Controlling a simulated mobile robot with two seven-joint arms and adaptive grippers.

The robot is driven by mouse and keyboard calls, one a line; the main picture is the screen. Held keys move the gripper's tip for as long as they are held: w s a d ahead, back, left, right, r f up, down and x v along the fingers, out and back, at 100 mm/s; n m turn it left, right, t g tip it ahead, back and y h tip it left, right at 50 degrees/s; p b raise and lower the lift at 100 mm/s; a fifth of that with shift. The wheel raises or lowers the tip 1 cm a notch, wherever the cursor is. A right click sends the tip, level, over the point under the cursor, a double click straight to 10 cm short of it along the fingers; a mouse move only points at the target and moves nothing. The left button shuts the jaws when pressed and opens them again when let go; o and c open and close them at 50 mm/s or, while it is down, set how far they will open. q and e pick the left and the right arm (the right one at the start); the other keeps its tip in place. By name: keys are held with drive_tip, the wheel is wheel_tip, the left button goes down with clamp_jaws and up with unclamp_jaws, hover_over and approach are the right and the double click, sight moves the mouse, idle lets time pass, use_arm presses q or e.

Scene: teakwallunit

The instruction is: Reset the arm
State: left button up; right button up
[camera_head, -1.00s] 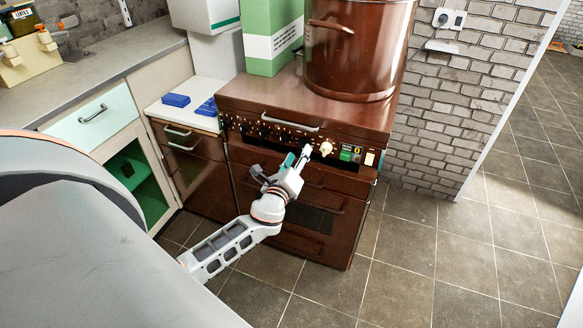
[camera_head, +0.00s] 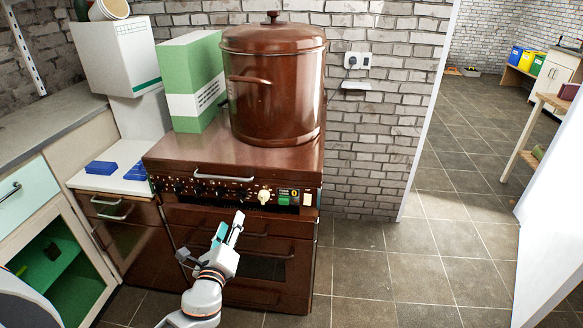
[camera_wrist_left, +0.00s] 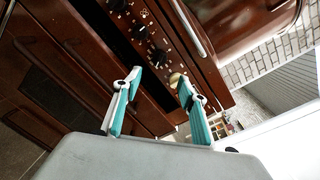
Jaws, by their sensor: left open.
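My left gripper (camera_head: 212,243) is in front of the brown stove (camera_head: 290,243), below its knob panel. In the left wrist view the left gripper (camera_wrist_left: 160,88) has its two teal-padded fingers spread apart with nothing between them. The cream knob (camera_head: 264,196) on the panel is above and to the right of the gripper in the head view. In the wrist view the cream knob (camera_wrist_left: 175,79) shows beyond the fingers. My right gripper is not in view.
A large brown pot (camera_head: 275,95) and a green-and-white box (camera_head: 193,85) stand on the stove. Blue blocks (camera_head: 101,168) lie on the white counter at left. A brick wall (camera_head: 370,140) rises behind. The tiled floor (camera_head: 385,265) at right is clear, with a doorway beyond.

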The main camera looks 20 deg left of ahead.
use_arm(q)
drive_tip(key=s+d+f+n+g+h, duration=0.3)
drive_tip(key=s+d+f+n+h, duration=0.1)
drive_tip(key=s+d+f+n, duration=0.5)
drive_tip(key=s+d+f+n+g+h, duration=0.3)
drive_tip(key=s+d+f+n, duration=0.6)
drive_tip(key=s, duration=0.5)
drive_tip(key=shift+d+f+n+h, duration=0.25)
drive_tip(key=shift+d+n+h, duration=0.25)
drive_tip(key=shift+n, duration=0.5)
drive_tip(key=shift+s, duration=0.1)
